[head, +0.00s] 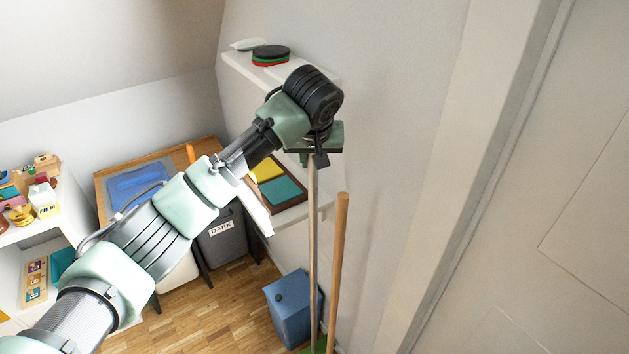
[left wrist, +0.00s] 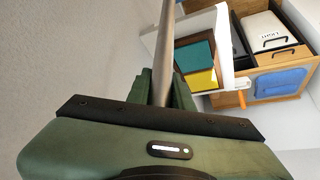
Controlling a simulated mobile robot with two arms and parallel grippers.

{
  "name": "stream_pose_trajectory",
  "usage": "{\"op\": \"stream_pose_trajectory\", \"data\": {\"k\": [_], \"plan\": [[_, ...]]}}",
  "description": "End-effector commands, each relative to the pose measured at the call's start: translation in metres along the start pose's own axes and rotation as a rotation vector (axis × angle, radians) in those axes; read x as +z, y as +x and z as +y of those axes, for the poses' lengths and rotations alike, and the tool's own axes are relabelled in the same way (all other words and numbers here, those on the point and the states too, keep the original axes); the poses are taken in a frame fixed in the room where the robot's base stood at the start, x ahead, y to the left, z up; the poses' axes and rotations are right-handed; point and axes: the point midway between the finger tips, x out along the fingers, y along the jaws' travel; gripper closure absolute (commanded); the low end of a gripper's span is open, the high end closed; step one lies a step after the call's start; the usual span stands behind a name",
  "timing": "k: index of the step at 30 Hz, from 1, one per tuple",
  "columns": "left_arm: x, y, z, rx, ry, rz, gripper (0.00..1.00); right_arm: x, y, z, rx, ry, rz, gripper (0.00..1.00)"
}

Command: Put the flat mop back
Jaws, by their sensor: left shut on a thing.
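My left gripper (head: 313,153) is shut on the long grey-beige handle of the flat mop (head: 313,225). The handle hangs down nearly upright below the gripper, beside the right-hand wall. In the left wrist view the handle (left wrist: 165,55) runs between the green fingers of my left gripper (left wrist: 160,92). A patch of green shows at the bottom edge of the head view, near the handle's foot; the mop's lower end is mostly cut off. My right gripper is not in view.
A second, orange-brown wooden handle (head: 339,260) stands just right of the mop handle. A blue bin (head: 291,312) is on the floor to the left. A wall shelf (head: 240,63) holds a black, green and red stack (head: 270,55).

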Motion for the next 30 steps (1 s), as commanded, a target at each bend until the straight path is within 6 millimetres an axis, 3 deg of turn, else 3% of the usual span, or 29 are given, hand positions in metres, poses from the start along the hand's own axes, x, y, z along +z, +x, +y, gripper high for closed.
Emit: {"op": "stream_pose_trajectory", "data": {"k": [13,20,30], "plan": [[0.013,0.022,-0.001,0.0,0.0,0.001,1.0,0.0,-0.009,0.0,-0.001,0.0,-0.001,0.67],[0.031,0.052,-0.001,-0.001,0.0,0.0,1.0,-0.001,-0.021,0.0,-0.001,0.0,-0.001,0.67],[0.033,0.06,0.004,0.002,0.001,0.003,1.0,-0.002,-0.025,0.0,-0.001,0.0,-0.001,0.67]]}}
